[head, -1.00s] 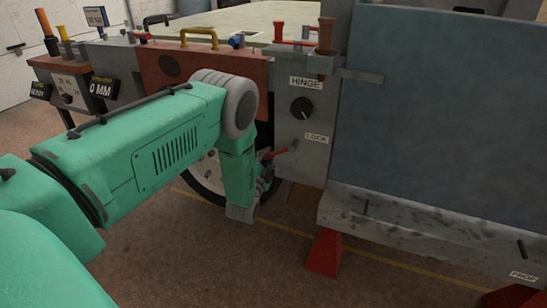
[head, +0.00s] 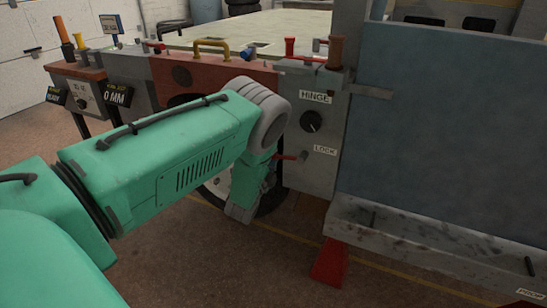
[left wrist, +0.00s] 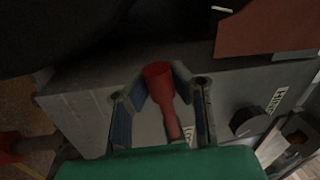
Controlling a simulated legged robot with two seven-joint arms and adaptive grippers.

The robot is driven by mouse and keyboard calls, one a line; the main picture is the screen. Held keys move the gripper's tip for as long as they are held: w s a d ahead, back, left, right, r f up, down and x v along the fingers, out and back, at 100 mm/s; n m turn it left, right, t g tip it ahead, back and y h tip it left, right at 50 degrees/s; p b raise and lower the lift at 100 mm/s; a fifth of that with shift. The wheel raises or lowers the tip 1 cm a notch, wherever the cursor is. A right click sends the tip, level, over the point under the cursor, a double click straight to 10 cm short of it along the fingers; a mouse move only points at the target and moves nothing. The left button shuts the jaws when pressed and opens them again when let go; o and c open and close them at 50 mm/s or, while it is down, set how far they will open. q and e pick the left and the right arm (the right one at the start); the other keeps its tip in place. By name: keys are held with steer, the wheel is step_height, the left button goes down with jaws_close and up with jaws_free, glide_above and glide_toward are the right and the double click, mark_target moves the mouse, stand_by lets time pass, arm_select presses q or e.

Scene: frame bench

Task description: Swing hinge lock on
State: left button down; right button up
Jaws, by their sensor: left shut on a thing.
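The red hinge lock lever (head: 287,157) sticks out to the left from the grey panel (head: 313,178), beside the LOCK label (head: 325,150). My left gripper (head: 268,178) is at the lever, partly hidden by my own green arm. In the left wrist view, my left gripper (left wrist: 160,82) has one finger on each side of the red lever handle (left wrist: 159,84) and is shut on it. The black HINGE knob (head: 311,121) sits above the lever, under the HINGE label (head: 315,98). My right gripper is not in view.
A large blue-grey panel (head: 450,150) stands to the right, above a grey ledge (head: 430,230). A red foot (head: 329,263) stands on the floor below. A wheel (head: 218,187) is behind my left arm. Yellow handle (head: 212,47) and gauges are at the upper left.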

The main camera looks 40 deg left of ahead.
arm_select(q)
steer(key=shift+s+d+f, duration=0.1)
steer(key=shift+s+f, duration=0.05)
steer(key=shift+f, duration=0.15)
steer(key=c, duration=1.5)
jaws_free()
steer(key=shift+o, duration=0.7)
steer(key=shift+r, duration=0.2)
steer(key=v, duration=1.2)
